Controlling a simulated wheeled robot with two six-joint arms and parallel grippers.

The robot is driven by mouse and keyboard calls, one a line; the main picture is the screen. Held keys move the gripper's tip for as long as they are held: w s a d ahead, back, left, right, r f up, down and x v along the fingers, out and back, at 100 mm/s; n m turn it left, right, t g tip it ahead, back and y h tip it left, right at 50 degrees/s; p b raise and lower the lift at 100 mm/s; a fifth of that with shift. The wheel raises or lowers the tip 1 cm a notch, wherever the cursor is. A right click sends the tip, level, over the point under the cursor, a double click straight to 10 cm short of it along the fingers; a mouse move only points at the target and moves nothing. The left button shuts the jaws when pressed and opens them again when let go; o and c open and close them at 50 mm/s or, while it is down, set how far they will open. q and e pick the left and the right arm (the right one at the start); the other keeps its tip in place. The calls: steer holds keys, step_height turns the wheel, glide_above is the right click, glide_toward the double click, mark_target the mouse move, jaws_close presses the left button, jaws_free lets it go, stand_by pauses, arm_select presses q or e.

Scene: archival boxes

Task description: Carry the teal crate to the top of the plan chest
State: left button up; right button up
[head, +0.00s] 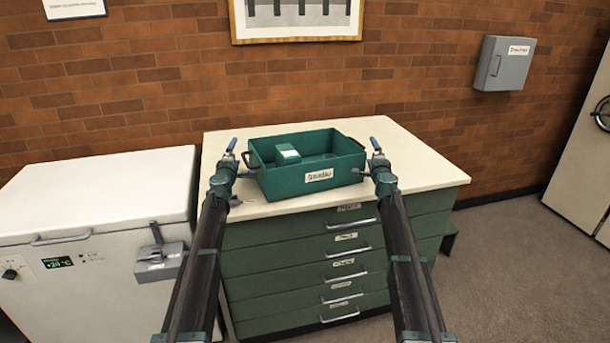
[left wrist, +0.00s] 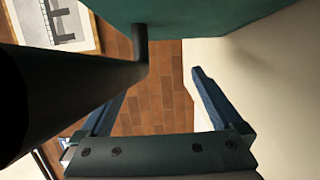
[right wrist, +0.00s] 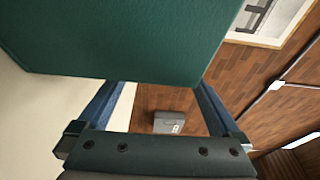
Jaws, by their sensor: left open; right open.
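The teal crate (head: 281,184) sits upright on the cream top of the green plan chest (head: 420,170), a white label on its front. A small teal box with a pale label (head: 288,153) is inside it. My left gripper (head: 238,160) is open beside the crate's left end, near its dark handle. In the left wrist view the crate (left wrist: 190,14) and the dark handle bar (left wrist: 140,48) show close to the open fingers. My right gripper (head: 368,159) is open beside the right end. The crate wall (right wrist: 110,40) fills the top of the right wrist view. Neither gripper holds anything.
A white chest freezer (head: 90,195) stands left of the plan chest, with a grey latch box on its front. A brick wall is behind, with a framed picture (head: 296,38) and a grey wall box (head: 504,63). Chest-top space is bare right of the crate.

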arm_select(q)
steer(key=s, duration=1.1)
steer(key=shift+s, duration=0.25)
